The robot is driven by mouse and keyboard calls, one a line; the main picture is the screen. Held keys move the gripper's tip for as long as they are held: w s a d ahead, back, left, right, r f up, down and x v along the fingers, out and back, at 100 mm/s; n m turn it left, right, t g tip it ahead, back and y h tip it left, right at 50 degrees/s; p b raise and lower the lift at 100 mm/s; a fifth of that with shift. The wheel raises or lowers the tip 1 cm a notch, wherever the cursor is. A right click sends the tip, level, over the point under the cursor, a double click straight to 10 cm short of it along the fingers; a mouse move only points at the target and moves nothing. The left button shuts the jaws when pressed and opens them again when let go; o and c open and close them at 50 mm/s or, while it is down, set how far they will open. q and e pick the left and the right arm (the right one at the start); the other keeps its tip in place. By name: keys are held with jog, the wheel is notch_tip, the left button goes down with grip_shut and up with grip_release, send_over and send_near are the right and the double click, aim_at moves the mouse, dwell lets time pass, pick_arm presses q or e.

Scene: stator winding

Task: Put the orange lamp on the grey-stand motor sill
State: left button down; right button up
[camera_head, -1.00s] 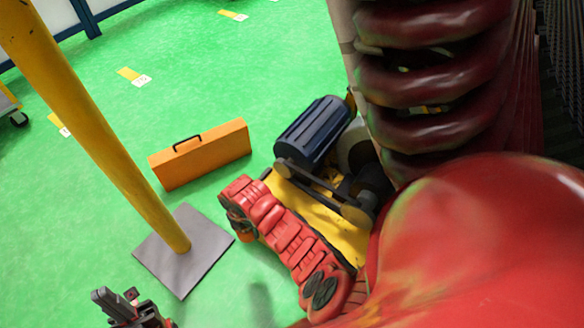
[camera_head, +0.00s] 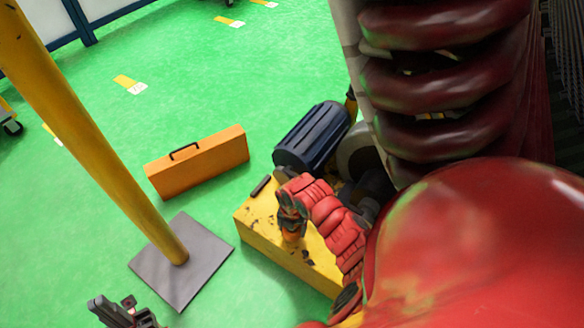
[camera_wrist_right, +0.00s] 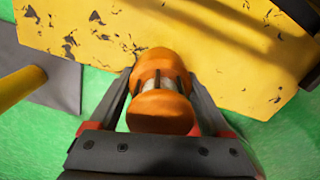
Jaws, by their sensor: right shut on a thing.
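The orange lamp (camera_wrist_right: 160,100) is between the two fingers of my right gripper (camera_wrist_right: 160,85), which is shut on it. In the head view the lamp (camera_head: 292,235) hangs under my right gripper (camera_head: 291,208), over the top of the yellow sill (camera_head: 262,228) in front of the blue motor (camera_head: 312,137). The worn yellow surface (camera_wrist_right: 110,30) also shows behind the lamp in the wrist view. I cannot tell whether the lamp touches it. My left gripper (camera_head: 125,308) is low at the left, away from the sill; its jaw opening is unclear.
A yellow post (camera_head: 120,185) rises from a grey floor plate (camera_head: 205,250) left of the sill. An orange case (camera_head: 200,165) stands on the green floor behind. My red arm covers the sill's right part. The floor between plate and sill is clear.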

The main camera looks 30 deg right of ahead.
jog(key=shift+f+b, duration=0.7)
jog(key=shift+f, duration=1.2)
jog(key=o, duration=1.1)
jog(key=shift+f, duration=0.1)
jog(key=o, duration=0.3)
